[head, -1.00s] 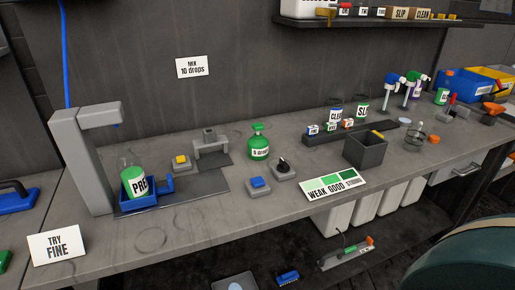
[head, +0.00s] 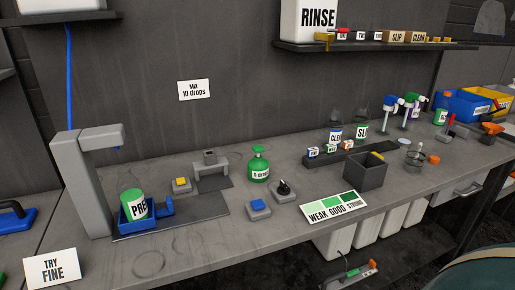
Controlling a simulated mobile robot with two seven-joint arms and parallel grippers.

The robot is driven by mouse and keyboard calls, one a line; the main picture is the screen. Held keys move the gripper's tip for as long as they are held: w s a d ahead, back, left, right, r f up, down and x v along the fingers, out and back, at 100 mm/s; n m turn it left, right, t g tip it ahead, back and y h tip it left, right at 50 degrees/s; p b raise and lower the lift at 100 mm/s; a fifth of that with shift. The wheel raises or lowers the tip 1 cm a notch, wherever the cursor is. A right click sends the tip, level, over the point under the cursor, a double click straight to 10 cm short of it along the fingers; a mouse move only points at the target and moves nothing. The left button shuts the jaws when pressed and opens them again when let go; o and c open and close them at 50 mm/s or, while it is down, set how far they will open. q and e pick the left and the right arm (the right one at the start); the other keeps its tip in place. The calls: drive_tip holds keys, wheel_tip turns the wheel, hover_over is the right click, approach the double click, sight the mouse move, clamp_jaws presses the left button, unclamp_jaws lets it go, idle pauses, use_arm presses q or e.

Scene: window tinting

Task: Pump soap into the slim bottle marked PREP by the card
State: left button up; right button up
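The slim clear bottle with a green label reading PRE (head: 134,205) stands in a blue holder (head: 162,208) under the grey dispenser arm at the left. A green pump bottle (head: 258,165) with a partly readable white label stands upright at the middle of the bench. A wall card reading "MIX 10 drops" (head: 194,90) hangs above the bench. A green-shaded card reading WEAK GOOD STRONG (head: 334,207) lies at the bench's front edge. Neither of my grippers is in view.
A button box with a blue top (head: 258,209) and a black knob box (head: 284,191) sit before the pump bottle. A grey open bin (head: 365,172) stands to the right.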

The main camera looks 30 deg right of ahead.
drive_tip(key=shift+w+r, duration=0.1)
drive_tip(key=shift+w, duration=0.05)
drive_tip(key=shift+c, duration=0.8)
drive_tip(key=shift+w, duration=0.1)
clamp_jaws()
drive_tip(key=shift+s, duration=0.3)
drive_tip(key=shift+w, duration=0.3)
